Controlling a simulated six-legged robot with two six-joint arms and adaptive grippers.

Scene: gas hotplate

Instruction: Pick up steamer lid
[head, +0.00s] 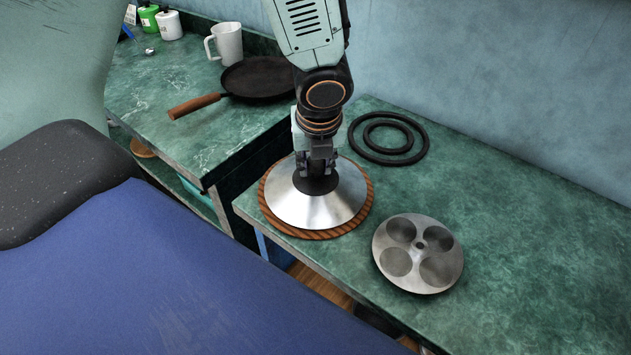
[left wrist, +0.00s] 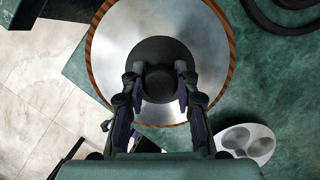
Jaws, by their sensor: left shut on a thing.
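The steamer lid (head: 308,205) is a shiny metal cone with a black top. It sits over a round brown woven mat (head: 335,233) on the green counter; I cannot tell whether it touches the mat. My left gripper (head: 317,172) comes down from above and is shut on the lid's black knob, which it mostly hides in the head view. In the left wrist view the lid (left wrist: 120,55) fills the middle, and the fingers of the left gripper (left wrist: 160,88) stand on both sides of the dark knob (left wrist: 160,82). My right gripper is not in view.
A metal plate with round hollows (head: 420,250) lies right of the lid. Two black rings (head: 420,142) lie behind it. A dark pan (head: 258,78) with a wooden handle and a white mug (head: 228,42) stand on the left counter.

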